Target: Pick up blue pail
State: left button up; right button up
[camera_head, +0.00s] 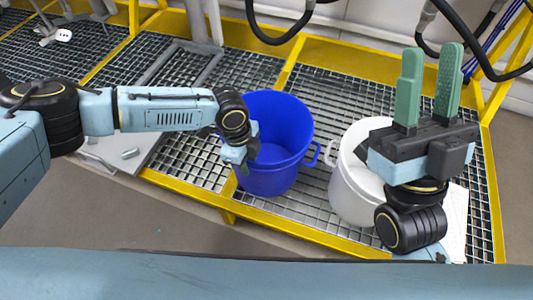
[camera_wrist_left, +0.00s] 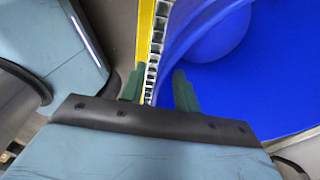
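The blue pail (camera_head: 292,122) stands upright on the metal grating, open at the top, with a small blue lug on its right side. My left gripper (camera_head: 240,165) is at the pail's left rim, its fingers hidden in the head view. In the left wrist view its two green fingers (camera_wrist_left: 158,88) are spread apart. One is over the grating outside and the other is in front of the blue pail (camera_wrist_left: 260,75), with the pail's edge running between them. I cannot tell whether they touch it. My right gripper (camera_head: 428,85) is open and empty, fingers pointing up.
A white bucket (camera_head: 350,190) stands right of the pail, partly behind my right arm. The grating has a yellow frame (camera_head: 320,240). A grey plate (camera_head: 125,150) lies on the left. Black hoses (camera_head: 270,38) hang at the back.

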pick_arm(q)
grip_shut()
jog(key=shift+s, duration=0.1)
dwell(1.3)
